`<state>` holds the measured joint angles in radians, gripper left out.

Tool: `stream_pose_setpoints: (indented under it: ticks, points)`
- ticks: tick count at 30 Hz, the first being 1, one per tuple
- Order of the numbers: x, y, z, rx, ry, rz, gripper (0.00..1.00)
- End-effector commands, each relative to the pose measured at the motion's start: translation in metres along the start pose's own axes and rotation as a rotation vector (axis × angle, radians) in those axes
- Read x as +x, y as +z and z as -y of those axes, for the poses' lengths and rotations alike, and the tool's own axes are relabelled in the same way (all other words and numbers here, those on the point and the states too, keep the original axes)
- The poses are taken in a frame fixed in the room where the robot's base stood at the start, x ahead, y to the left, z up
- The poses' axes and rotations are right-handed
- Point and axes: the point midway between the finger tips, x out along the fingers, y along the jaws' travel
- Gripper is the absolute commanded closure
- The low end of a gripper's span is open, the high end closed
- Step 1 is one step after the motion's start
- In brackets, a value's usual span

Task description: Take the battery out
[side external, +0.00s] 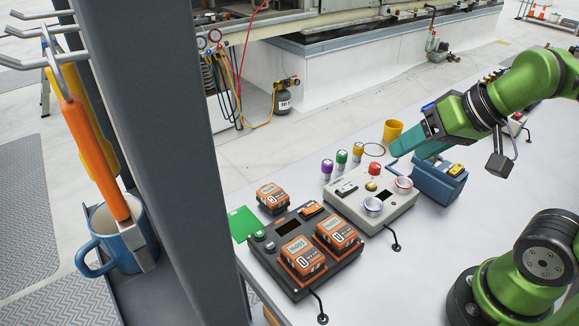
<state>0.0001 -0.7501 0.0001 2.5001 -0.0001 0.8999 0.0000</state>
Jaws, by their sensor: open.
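Two orange-and-grey batteries, one at the front left (303,258) and one to its right (337,232), sit on a dark charger (270,252) on the light table. A third, similar battery (272,198) rests behind the charger's far left edge. My gripper (408,152), with teal fingers, is at the upper right, away from all three batteries. It is open, and I see nothing between its fingers. It hangs close to a blue box (437,182) with a yellow part on top; whether they touch cannot be told.
A light grey control box (388,206) with a red button and round dials stands between the charger and my gripper. Purple, green and yellow-topped cylinders (342,160) and a yellow cup (392,130) stand behind it. A green card (242,223) lies left. A dark post (165,120) stands at left.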

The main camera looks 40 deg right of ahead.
Motion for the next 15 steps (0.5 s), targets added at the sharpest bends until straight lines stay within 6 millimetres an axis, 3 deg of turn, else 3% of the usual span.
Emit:
stream_pose_setpoints:
  ticks: [1, 5, 15]
  points:
    - [0.0000, 0.0000, 0.0000, 0.000, 0.000, 0.000, 0.31]
    - [0.0000, 0.0000, 0.0000, 0.000, 0.000, 0.000, 0.11]
    - [0.0050, 0.0037, 0.0028, -0.013, -0.001, 0.026, 0.11]
